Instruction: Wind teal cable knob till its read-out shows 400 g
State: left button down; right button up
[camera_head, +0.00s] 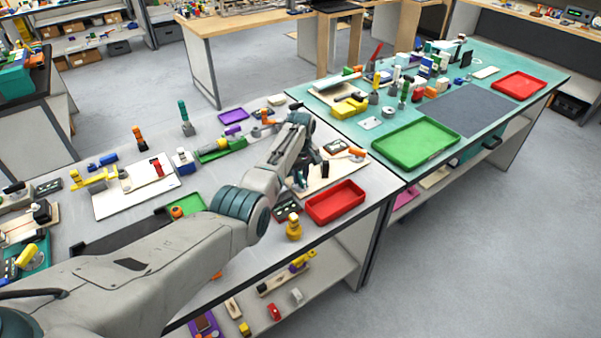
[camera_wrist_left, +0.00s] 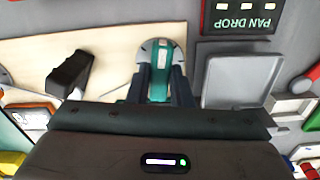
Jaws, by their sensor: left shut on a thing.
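The teal knob (camera_wrist_left: 160,62), with a grey rounded end and a pale stripe along its top, stands over the pale board (camera_wrist_left: 100,50) in the left wrist view. My left gripper (camera_wrist_left: 163,90) is shut on the knob, one dark finger on each side. In the head view my left gripper (camera_head: 300,178) is low over the pale board (camera_head: 330,178), and the arm hides the knob there. A dark panel labelled PAN DROP (camera_wrist_left: 243,17) shows small pale windows, with no readable gram figure. My right gripper is in neither view.
A black angled part (camera_wrist_left: 70,75) lies left of the knob and a grey tray (camera_wrist_left: 238,78) right of it. In the head view, a red tray (camera_head: 336,203) and a yellow knobbed piece (camera_head: 293,228) are near the bench's front edge. A teal bench (camera_head: 352,128) adjoins at right.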

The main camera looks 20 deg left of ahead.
aim_at(301, 177)
pick_arm(q)
jog(key=m+p, duration=0.1)
jog(key=m, duration=0.3)
jog(key=shift+r+m, duration=0.1)
jog(key=shift+m, duration=1.9)
jog(key=shift+m+p, duration=0.3)
jog(key=c, duration=1.3)
grip_release()
notch_tip(301, 177, up, 11)
jog(key=b, duration=0.2)
